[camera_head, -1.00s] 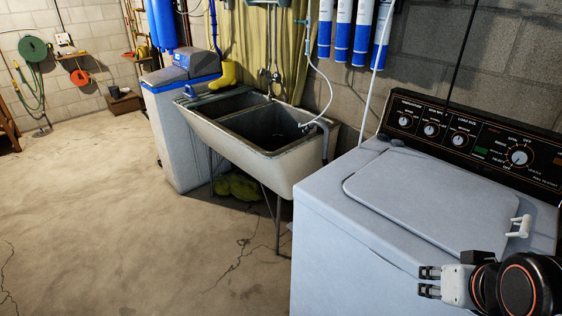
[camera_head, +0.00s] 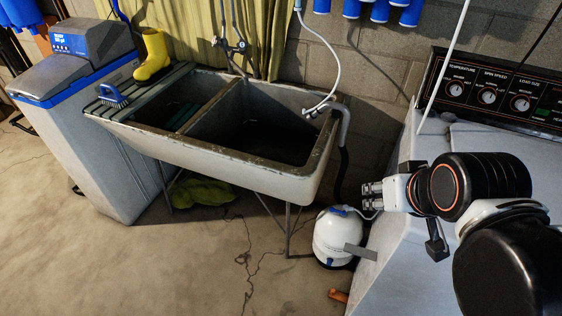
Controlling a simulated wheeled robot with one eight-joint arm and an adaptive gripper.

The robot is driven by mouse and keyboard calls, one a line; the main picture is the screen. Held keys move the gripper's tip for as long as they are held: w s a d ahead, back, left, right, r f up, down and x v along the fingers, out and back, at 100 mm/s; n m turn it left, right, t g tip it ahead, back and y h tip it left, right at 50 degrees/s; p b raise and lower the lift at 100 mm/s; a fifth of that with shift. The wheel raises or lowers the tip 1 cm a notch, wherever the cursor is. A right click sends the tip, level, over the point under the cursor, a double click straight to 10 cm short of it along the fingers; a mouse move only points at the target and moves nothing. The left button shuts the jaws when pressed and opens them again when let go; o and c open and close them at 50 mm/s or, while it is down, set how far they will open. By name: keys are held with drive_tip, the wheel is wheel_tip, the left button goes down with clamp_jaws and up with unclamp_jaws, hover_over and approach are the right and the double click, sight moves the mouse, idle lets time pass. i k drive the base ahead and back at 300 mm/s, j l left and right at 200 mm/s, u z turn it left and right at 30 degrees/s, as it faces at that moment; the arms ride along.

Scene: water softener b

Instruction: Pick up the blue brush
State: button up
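A small blue brush (camera_head: 113,95) lies on the slatted board (camera_head: 150,88) at the left end of the double sink (camera_head: 262,125), left of a yellow boot. My gripper (camera_head: 368,196) is at the right, in front of the washing machine's left side and well to the right of the brush. Its two fingers point left and show a gap between them. It looks open and holds nothing that I can see.
A yellow boot (camera_head: 153,56) stands behind the brush. A water softener (camera_head: 75,110) is left of the sink. A white tank (camera_head: 333,237) sits on the floor below my gripper. The washing machine (camera_head: 400,270) is at the right.

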sight(115, 98)
drive_tip(key=i+j, duration=0.1)
drive_tip(key=j, duration=0.3)
drive_tip(key=i+j+z, duration=0.1)
drive_tip(key=j, duration=0.3)
drive_tip(key=i+j, duration=0.15)
drive_tip(key=j, duration=0.2)
drive_tip(key=i+j+z, duration=0.15)
drive_tip(key=j, duration=0.25)
drive_tip(key=u, duration=1.4)
drive_tip(key=i+j, duration=0.35)
drive_tip(key=i, duration=0.2)
drive_tip(key=i+j+z, duration=0.1)
drive_tip(key=i+j, duration=0.25)
drive_tip(key=i, duration=0.2)
drive_tip(key=i+j, duration=0.35)
drive_tip(key=i, duration=0.2)
